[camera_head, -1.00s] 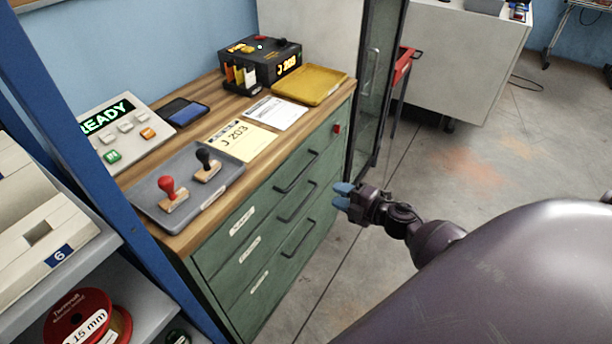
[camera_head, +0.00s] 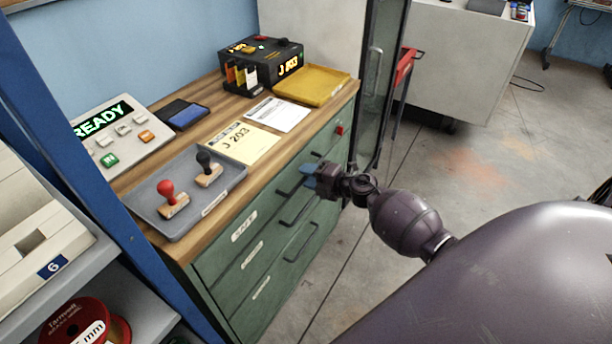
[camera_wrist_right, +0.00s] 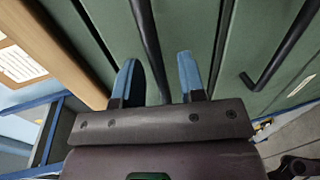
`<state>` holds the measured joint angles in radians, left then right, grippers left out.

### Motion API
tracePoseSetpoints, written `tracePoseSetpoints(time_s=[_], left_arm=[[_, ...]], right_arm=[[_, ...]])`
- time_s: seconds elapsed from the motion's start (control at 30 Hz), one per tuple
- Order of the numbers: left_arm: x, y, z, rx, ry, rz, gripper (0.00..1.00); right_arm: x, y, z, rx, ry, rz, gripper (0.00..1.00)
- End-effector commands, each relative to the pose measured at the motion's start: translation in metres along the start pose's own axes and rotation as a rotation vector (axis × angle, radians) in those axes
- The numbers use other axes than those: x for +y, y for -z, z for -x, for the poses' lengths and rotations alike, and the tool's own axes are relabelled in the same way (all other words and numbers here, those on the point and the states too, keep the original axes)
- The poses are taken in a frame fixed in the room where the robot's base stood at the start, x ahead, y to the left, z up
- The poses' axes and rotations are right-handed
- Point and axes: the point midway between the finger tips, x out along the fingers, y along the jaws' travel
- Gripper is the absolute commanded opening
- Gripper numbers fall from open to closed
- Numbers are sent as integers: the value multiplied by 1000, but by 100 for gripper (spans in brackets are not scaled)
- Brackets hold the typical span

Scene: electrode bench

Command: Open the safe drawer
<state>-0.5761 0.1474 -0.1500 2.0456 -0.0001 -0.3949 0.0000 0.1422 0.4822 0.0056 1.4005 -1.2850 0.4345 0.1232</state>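The green cabinet (camera_head: 225,262) has several drawers with dark bar handles and white labels. The top drawer's label (camera_head: 243,226) seems to read "SAFE", but it is small. That drawer looks shut. My right gripper (camera_head: 310,177) is at the top drawer's handle (camera_head: 284,192), just below the wooden top's edge. In the right wrist view, the blue fingers of my right gripper (camera_wrist_right: 157,80) are apart, with the top handle (camera_wrist_right: 148,35) running between them. A gap shows on either side of the bar. I cannot tell whether the fingertips touch the drawer front. My left gripper is out of view.
The second drawer's handle (camera_head: 300,207) lies just below. On the wooden top are a grey tray (camera_head: 222,194) with two stamps, a yellow tray (camera_head: 325,84), papers and a READY panel (camera_head: 140,150). A blue post (camera_head: 75,150) stands at left; floor is free at right.

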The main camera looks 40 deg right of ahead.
Motion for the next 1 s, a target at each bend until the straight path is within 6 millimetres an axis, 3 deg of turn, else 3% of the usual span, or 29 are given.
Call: tracePoseSetpoints(time_s=[0.43,0.67,1.0], left_arm=[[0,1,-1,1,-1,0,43],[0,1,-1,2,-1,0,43],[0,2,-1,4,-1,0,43]], right_arm=[[0,0,-9,0,0,0,37],[0,0,-9,0,0,0,2],[0,0,-7,0,1,0,0]])
